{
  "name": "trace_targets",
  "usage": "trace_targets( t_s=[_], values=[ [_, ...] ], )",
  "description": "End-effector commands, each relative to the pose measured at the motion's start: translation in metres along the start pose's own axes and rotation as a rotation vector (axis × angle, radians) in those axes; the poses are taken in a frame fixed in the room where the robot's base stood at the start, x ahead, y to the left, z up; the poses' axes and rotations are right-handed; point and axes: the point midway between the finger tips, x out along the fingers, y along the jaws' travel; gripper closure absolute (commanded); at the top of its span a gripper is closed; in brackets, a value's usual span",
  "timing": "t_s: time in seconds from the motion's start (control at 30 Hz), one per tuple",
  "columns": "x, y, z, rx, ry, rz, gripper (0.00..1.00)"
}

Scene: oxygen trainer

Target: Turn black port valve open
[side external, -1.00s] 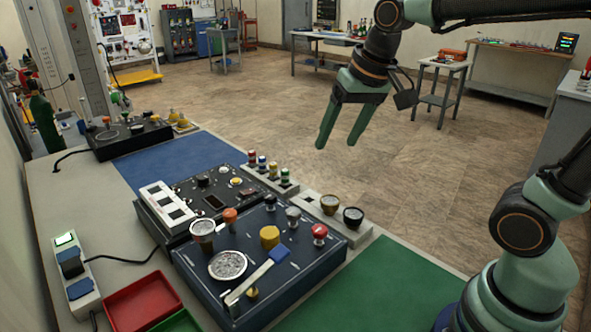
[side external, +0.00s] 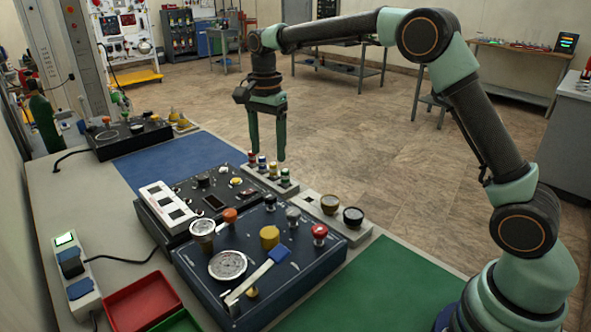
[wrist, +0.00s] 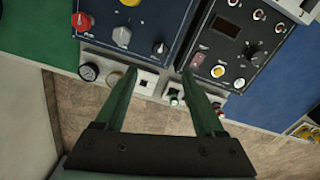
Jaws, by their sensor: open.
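A light strip with several small coloured port valves (side external: 284,177) stands behind the dark panels in the side external view. Red, yellow and green show on them; I cannot tell for sure which is the black one. Part of the row also shows in the wrist view, with a dark green valve (wrist: 174,96) between my fingers' lines. My gripper (side external: 267,155) points down, open and empty, at the far side of the valve row. Its fingers overlap the row in the picture; contact is not clear. In the wrist view my gripper (wrist: 159,74) has its fingers wide apart.
A navy panel (side external: 300,265) with a red knob, yellow knob and gauge is in front. A black panel (side external: 215,185) with a display is beside it. Two round gauges (side external: 353,216) sit on a strip at the right. Blue (side external: 170,160) and green (side external: 385,285) mats are clear.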

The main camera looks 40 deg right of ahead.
Motion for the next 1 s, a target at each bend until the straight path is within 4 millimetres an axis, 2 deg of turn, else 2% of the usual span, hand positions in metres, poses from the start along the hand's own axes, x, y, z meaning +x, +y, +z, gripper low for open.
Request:
trace_targets(
  t_s=[0.17,0.6,0.8,1.0],
  values=[
    [0.019,0.001,0.0,0.002,-0.001,0.003,0.29],
    [0.098,0.001,0.0,0.0,-0.001,0.003,0.29],
    [0.116,0.0,0.0,0.0,0.0,0.0,0.29],
    [0.119,0.0,0.0,0.0,0.0,-0.001,0.29]
  ],
)
